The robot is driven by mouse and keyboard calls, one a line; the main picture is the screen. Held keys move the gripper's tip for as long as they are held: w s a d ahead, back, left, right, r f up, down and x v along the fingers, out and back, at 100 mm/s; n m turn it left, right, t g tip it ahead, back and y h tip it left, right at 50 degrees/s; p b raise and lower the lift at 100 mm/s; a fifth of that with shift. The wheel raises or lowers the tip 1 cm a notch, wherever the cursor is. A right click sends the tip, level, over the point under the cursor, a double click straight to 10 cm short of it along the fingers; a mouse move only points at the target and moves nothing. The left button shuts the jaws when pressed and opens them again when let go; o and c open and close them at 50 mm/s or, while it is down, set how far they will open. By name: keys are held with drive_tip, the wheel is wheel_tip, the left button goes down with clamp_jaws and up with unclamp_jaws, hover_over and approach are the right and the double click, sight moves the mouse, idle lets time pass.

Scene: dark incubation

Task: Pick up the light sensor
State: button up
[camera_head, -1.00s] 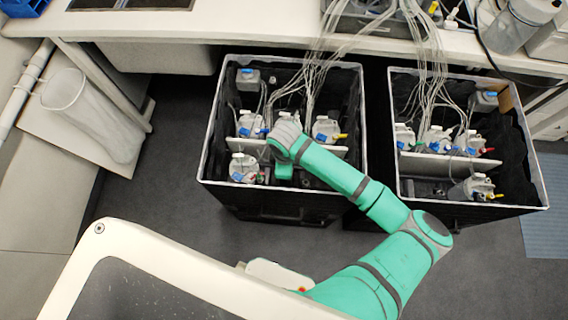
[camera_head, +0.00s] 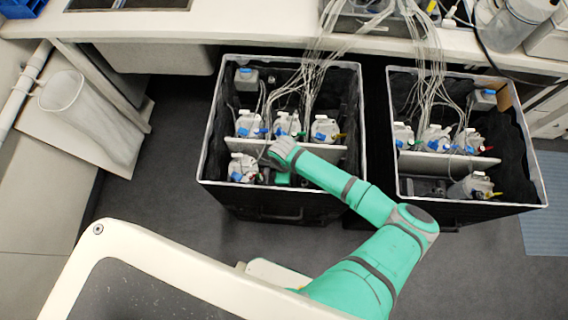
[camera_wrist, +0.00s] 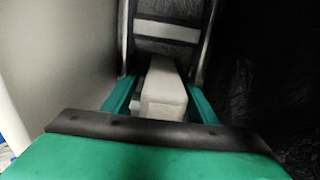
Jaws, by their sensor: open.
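A pale, box-shaped object (camera_wrist: 164,98), possibly the light sensor, shows in the wrist view. It lies between the two green fingers of my gripper (camera_wrist: 160,84). The fingers are open, one on each side of it; I cannot tell whether either touches it. In the head view my gripper (camera_head: 284,179) is down inside the left black box (camera_head: 205,150), in front of the white divider. My wrist hides most of the gripper there, and the light sensor cannot be made out in that view.
A white divider (camera_head: 330,155) crosses the left box, with several bottles behind it. One bottle (camera_head: 242,167) stands in front, left of my gripper. Thin tubes (camera_head: 315,70) run up to the bench. A second black box (camera_head: 520,185) stands at the right.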

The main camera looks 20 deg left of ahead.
drive_tip(key=c, duration=1.3)
drive_tip(key=shift+c, duration=0.2)
drive_tip(key=shift+r, duration=0.1)
